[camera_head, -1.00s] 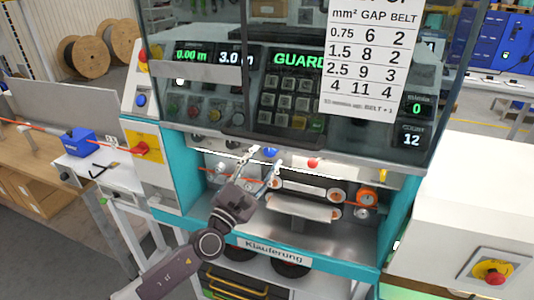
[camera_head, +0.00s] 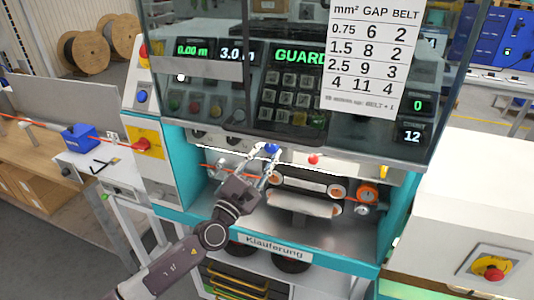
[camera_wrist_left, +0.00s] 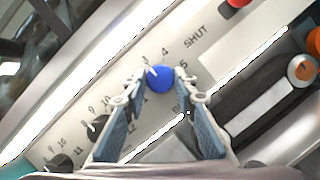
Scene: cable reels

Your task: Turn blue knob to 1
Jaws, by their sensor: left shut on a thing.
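The blue knob (camera_head: 271,149) sits on the machine's pale panel below the glass guard. It also shows in the left wrist view (camera_wrist_left: 161,79), with a white pointer mark at its upper left, near the printed 3. The numbers 4 and 5 run round its top and right; the 1 and 2 are hard to make out behind the left finger. My left gripper (camera_head: 265,153) reaches up from below and is shut on the blue knob, one finger on each side. My right gripper is not in view.
The glass guard (camera_head: 230,100) hangs just above the panel. Belt rollers (camera_head: 305,180) and an orange knob (camera_head: 367,194) lie to the right. A red button (camera_head: 314,159) is beside the blue knob. Black knobs (camera_wrist_left: 98,126) sit to the left in the wrist view.

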